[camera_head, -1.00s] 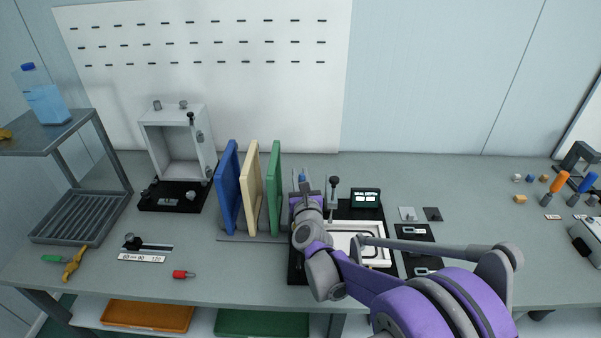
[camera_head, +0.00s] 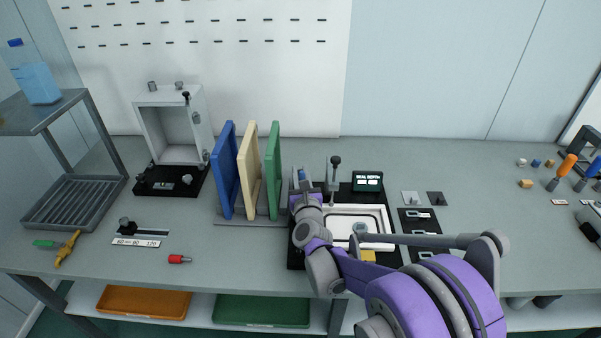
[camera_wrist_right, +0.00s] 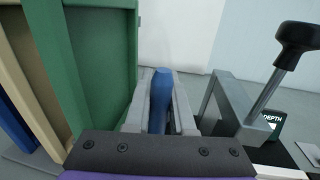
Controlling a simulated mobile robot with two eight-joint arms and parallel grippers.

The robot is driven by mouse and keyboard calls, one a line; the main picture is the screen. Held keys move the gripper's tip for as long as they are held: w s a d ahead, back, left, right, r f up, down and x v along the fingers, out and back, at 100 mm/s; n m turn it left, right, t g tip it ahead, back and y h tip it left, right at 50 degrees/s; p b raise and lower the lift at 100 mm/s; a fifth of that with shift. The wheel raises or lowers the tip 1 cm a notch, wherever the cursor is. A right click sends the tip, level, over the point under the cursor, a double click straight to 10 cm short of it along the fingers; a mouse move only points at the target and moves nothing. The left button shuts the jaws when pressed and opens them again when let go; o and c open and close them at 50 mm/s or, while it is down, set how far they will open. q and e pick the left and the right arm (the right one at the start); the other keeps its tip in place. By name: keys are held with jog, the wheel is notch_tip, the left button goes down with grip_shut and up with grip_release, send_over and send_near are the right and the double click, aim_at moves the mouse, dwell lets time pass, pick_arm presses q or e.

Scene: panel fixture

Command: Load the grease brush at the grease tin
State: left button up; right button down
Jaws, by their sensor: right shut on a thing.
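My right gripper (camera_head: 303,188) is over the bench, just right of the green panel. In the right wrist view its two grey fingers (camera_wrist_right: 160,110) are shut on a blue handle (camera_wrist_right: 160,95), which looks like the grease brush. The blue handle (camera_head: 302,175) also shows just beyond the wrist in the head view. The brush's bristles are hidden. I cannot pick out the grease tin for sure; my right arm covers part of the fixture (camera_head: 342,213). My left gripper is not in view.
Blue, cream and green panels (camera_head: 273,170) stand upright in a rack close left of the gripper. A black-knobbed lever (camera_head: 335,175) and a depth display (camera_head: 367,181) stand close right. A yellow block (camera_head: 368,256) shows under my arm.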

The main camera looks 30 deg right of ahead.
jog(key=shift+f+b, duration=0.3)
jog(key=shift+f, duration=0.25)
dwell(1.7)
jog(key=shift+r, duration=0.1)
notch_tip(320, 180, up, 7)
jog(key=p, duration=0.5)
dwell(0.3)
dwell(0.7)
